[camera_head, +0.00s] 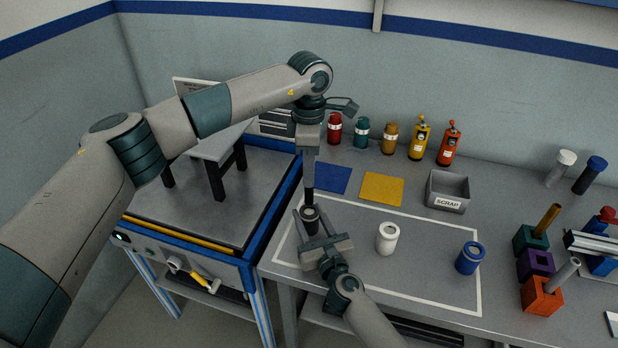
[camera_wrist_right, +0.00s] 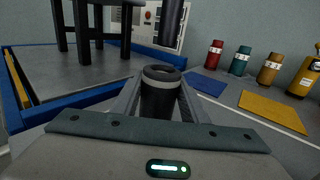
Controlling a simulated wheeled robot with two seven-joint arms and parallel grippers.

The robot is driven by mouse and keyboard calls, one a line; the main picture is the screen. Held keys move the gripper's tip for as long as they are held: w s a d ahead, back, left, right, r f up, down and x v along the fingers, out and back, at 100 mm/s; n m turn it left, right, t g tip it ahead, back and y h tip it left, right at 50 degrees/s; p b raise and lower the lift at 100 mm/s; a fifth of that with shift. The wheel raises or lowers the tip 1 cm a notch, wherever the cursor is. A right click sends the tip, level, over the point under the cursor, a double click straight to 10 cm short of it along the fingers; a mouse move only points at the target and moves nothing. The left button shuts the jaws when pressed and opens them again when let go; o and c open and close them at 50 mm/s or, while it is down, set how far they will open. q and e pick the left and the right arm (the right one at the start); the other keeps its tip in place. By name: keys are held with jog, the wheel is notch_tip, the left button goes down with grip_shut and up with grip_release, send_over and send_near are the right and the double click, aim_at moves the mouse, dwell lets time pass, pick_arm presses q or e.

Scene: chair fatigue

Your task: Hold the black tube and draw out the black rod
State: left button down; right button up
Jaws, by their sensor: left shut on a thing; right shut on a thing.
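The black tube (camera_head: 312,228) stands upright on the bench, with a pale ring round its open mouth. My right gripper (camera_head: 311,218) is shut on it, one finger on each side. The tube also shows between the fingers in the right wrist view (camera_wrist_right: 160,98). My left gripper (camera_head: 308,178) points straight down above the tube and is shut on the black rod (camera_head: 308,194). In the right wrist view the rod (camera_wrist_right: 172,24) hangs upright, its lower end above the tube's mouth with a gap between them. The rod's top is hidden in the gripper.
Behind lie a blue mat (camera_head: 332,178) and a yellow mat (camera_head: 382,188), beside a scrap bin (camera_head: 447,202). Several bottles line the wall. A blue-edged machine (camera_head: 205,208) is at left.

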dwell(0.3)
jog(key=o, duration=1.2)
jog(key=v, duration=1.2)
jog(key=shift+a+r, duration=0.1)
